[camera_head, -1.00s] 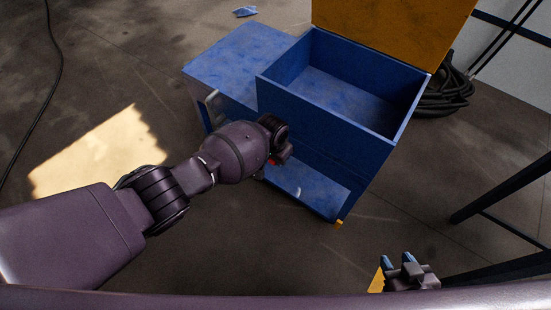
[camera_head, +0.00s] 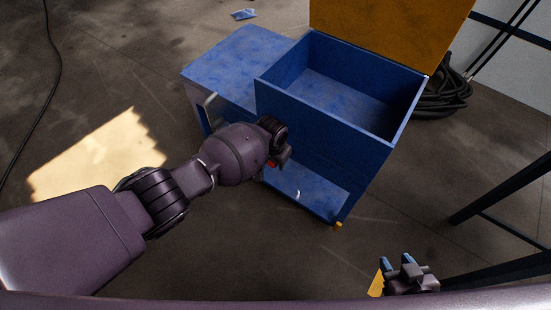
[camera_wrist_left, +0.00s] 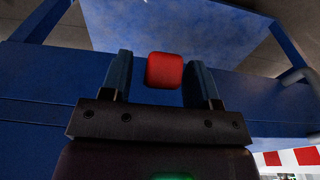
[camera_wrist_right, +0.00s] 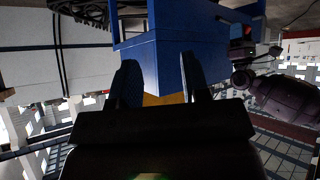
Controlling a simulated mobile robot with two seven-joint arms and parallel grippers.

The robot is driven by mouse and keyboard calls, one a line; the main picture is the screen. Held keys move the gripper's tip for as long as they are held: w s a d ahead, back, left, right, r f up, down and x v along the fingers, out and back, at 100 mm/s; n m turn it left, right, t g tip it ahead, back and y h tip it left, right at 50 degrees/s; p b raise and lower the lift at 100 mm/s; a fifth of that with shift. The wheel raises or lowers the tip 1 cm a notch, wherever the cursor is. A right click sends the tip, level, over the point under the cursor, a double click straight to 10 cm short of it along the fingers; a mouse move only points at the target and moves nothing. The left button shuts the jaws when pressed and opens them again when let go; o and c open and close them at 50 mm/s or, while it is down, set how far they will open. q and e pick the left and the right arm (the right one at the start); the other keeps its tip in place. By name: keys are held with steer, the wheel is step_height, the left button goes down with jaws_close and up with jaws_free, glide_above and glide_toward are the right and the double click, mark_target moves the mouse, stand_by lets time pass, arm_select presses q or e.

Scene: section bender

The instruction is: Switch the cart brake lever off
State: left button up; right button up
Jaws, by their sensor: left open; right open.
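The blue cart (camera_head: 330,165) stands on the floor in the head view, with an open box on top. A red knob, probably the brake lever's end, shows as a small red bit (camera_head: 273,163) beside my left wrist. In the left wrist view the red knob (camera_wrist_left: 164,71) sits between the spread fingers of my left gripper (camera_wrist_left: 161,68), with gaps at both sides. The lever's shaft is hidden. My left fingers are hidden in the head view. My right gripper (camera_head: 395,260) is open and empty at the lower right, apart from the cart.
The raised yellow lid (camera_head: 395,25) stands behind the box. A grey handle (camera_head: 210,105) is at the cart's left side. A coiled black hose (camera_head: 445,95) lies behind the cart. Dark metal bars (camera_head: 500,195) stand at the right.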

arm_select(q)
steer(key=r+p, duration=0.1)
steer(key=r, duration=0.2)
steer(key=r+p, duration=0.1)
steer(key=r, duration=0.2)
steer(key=r+p, duration=0.1)
steer(key=r, duration=0.2)
steer(key=shift+s+a+p, duration=0.25)
steer(key=shift+a+p, duration=0.05)
steer(key=shift+p, duration=0.05)
steer(key=shift+s+r+p, duration=0.2)
steer(key=shift+r+p, duration=0.1)
steer(key=shift+r, duration=0.5)
arm_select(e)
steer(key=shift+t, duration=0.3)
step_height(320, 180, up, 4)
steer(key=shift+w+a+r, duration=0.1)
